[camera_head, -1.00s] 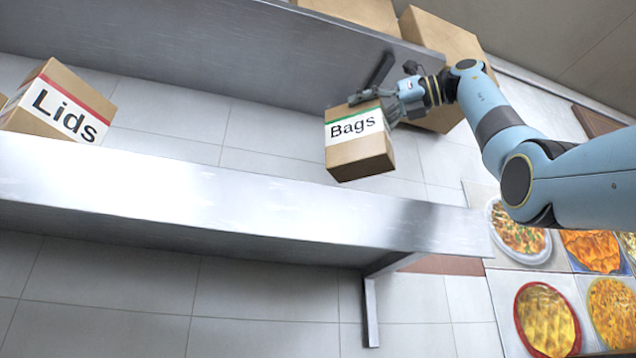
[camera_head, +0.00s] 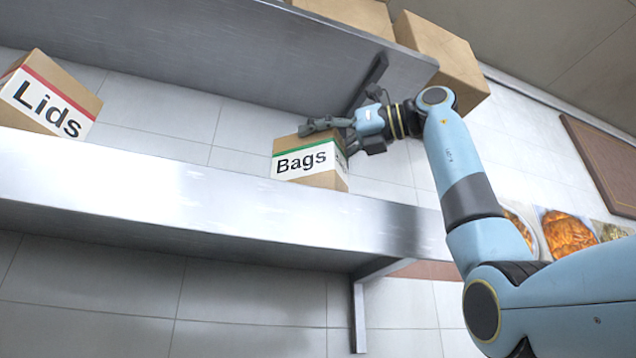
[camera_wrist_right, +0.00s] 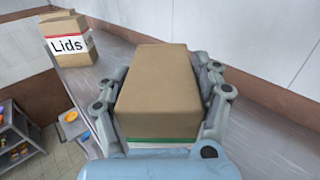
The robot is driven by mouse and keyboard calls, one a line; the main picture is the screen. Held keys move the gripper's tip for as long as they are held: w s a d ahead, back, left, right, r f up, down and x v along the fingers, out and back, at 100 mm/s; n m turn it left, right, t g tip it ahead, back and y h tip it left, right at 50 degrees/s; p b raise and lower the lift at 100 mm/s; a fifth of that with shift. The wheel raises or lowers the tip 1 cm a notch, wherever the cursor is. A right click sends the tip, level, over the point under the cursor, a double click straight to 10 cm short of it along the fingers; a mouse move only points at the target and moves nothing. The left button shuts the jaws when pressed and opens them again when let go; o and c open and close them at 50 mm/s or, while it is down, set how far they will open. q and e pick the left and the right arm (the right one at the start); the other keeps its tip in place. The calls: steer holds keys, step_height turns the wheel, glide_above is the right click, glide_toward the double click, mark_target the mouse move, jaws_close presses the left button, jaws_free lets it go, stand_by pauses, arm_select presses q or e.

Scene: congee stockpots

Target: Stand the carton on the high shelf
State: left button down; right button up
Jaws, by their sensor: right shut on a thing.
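The carton (camera_head: 308,163) is a brown box with a white "Bags" label and a green stripe. In the head view it is at the lower metal shelf (camera_head: 200,195), and its lower part meets the shelf's front edge in the picture. I cannot tell whether it touches the shelf. My right gripper (camera_head: 335,135) is shut on the carton from the right and above. In the right wrist view the carton (camera_wrist_right: 158,90) sits between both fingers, above or on the metal surface. My left gripper is not in view.
A "Lids" carton (camera_head: 45,98) with a red stripe stands on the same shelf at the left. A higher metal shelf (camera_head: 230,50) runs above, with brown boxes (camera_head: 440,55) on it. Shelf room between the two labelled cartons is clear.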

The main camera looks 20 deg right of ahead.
steer(key=o, duration=1.8)
steer(key=shift+w+f, duration=0.1)
steer(key=shift+f, duration=0.05)
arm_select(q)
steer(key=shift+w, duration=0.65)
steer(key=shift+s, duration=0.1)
arm_select(e)
steer(key=shift+s+d, duration=0.2)
steer(key=shift+d, duration=0.1)
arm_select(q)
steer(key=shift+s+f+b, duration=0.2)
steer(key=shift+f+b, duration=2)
arm_select(e)
steer(key=shift+r+v, duration=0.2)
steer(key=shift+v, duration=5.5)
